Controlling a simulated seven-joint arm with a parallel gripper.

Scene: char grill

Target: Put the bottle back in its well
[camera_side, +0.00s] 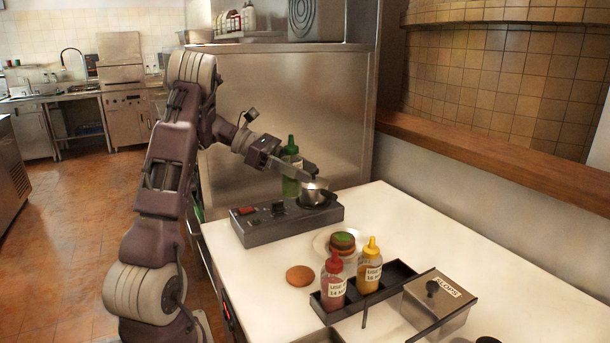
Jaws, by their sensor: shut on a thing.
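A green bottle (291,186) with a pointed green cap is upright at the back of the counter, by the far side of a dark burner unit. My gripper (303,168) is shut on it; the fingers cross the bottle's middle and hide part of it. I cannot tell whether its base touches anything. A dark bottle rack (338,316) stands near the front of the counter. It holds a red bottle (333,284) and a yellow bottle (370,268), both labelled and upright. The rack's well to the right of the yellow bottle looks empty.
The burner unit (288,224) carries a small metal pot (314,193) just below my gripper.

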